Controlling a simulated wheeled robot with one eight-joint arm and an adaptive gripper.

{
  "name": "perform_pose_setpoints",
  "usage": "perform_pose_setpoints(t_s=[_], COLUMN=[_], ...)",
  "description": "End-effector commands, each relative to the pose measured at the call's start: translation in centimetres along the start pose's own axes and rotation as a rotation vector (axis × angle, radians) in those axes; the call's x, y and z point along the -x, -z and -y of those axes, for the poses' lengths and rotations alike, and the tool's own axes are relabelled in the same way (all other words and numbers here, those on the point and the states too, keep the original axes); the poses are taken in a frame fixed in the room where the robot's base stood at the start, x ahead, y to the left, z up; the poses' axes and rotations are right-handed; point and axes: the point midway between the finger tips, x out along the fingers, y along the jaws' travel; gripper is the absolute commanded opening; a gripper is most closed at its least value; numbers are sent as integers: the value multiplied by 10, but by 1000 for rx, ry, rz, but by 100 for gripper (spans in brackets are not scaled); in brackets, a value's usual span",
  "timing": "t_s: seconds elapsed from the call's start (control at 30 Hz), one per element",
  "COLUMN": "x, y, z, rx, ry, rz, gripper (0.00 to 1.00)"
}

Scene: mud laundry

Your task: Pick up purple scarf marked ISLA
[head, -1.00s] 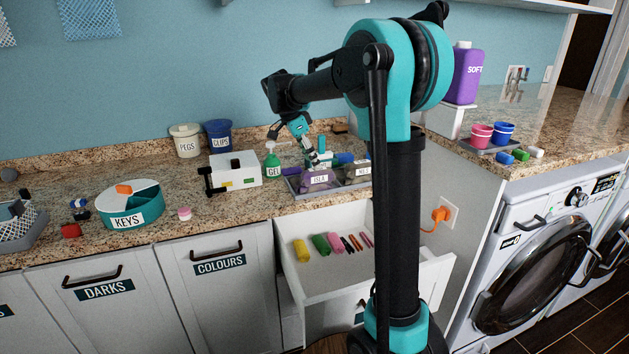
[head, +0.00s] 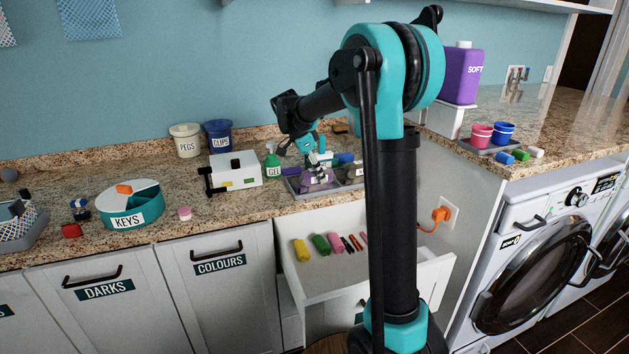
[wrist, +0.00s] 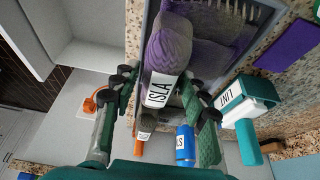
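The purple scarf marked ISLA (wrist: 170,48) lies bundled in a grey tray (wrist: 147,22), its white label facing up. It also shows in the head view (head: 316,181), partly hidden by my gripper. My gripper (wrist: 160,82) is right over the scarf, with one finger on each side of it. The fingers are spread, and a gap shows between the left finger and the scarf. Whether the right finger touches it I cannot tell. In the head view my gripper (head: 316,168) points down into the tray.
A grey bundle (head: 354,172) lies in the tray's right part. A GEL bottle (head: 272,166), a white box (head: 236,169) and a LINT holder (wrist: 248,98) stand close by. An open drawer (head: 340,270) with several coloured rolls juts out below. The SOFT bottle (head: 461,77) is at right.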

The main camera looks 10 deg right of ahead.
Motion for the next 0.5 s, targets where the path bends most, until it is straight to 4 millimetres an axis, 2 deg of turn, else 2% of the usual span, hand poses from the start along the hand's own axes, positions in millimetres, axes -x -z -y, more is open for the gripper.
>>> perform_pose_setpoints(t_s=[0.03, 0.3, 0.5], x=[0, 0, 0], y=[0, 0, 0], z=[0, 0, 0], rx=[0, 0, 0], ry=[0, 0, 0], rz=[0, 0, 0], gripper=[34, 3, 3])
